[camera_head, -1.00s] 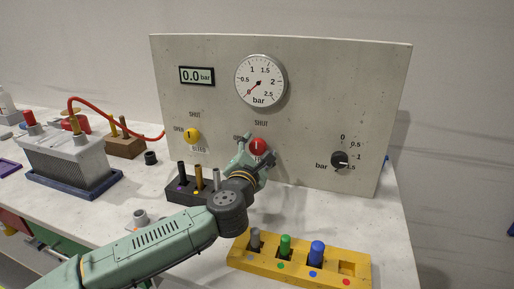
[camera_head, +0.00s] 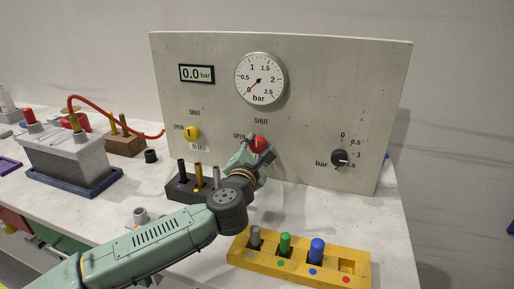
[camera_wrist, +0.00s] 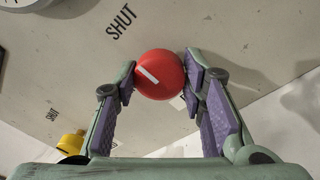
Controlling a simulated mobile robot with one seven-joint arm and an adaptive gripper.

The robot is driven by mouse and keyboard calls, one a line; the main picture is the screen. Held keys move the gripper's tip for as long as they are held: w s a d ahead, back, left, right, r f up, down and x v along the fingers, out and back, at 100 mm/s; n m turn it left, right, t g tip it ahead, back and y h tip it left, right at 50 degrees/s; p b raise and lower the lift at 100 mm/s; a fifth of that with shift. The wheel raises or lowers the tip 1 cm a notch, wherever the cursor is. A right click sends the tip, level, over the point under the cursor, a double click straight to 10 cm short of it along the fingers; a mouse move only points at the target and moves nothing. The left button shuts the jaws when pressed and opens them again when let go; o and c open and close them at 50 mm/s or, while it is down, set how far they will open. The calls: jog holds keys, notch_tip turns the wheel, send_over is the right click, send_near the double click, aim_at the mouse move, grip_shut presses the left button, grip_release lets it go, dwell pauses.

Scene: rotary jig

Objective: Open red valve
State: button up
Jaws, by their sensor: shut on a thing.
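The red valve (camera_head: 258,144) is a round knob on the grey panel, below the upper SHUT label and right of an OPEN label. In the wrist view the red valve (camera_wrist: 160,74) sits between the two purple-padded fingertips. Its white mark points towards the SHUT label (camera_wrist: 121,22). My gripper (camera_head: 257,151) reaches the knob from below, and its fingers are closed on the knob's sides. It also shows in the wrist view (camera_wrist: 158,85), rolled relative to the panel. The fingers partly cover the knob's lower side in the head view.
A yellow BLEED valve (camera_head: 191,133) is left of the red one. The dial gauge (camera_head: 260,79) is near zero and the display (camera_head: 197,74) reads 0.0 bar. A black knob (camera_head: 340,158) is at right. A dark peg block (camera_head: 180,190) and a yellow block (camera_head: 300,262) stand near my arm.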

jog(key=shift+n, duration=0.4)
jog(key=n, duration=0.3)
jog(key=shift+r+n+b, duration=0.1)
jog(key=shift+n+b, duration=0.2)
jog(key=shift+b, duration=0.1)
jog(key=n+g, duration=0.1)
jog(key=n, duration=0.3)
jog(key=shift+a, duration=0.1)
jog(key=n, duration=0.4)
jog(key=shift+n+h+b, duration=0.3)
jog(key=shift+b, duration=0.1)
jog(key=shift+w+a+n+h+b, duration=0.1)
jog(key=shift+n+h+b, duration=0.2)
jog(key=shift+n, duration=1.7)
jog(key=shift+r, duration=0.1)
jog(key=o, duration=1.1)
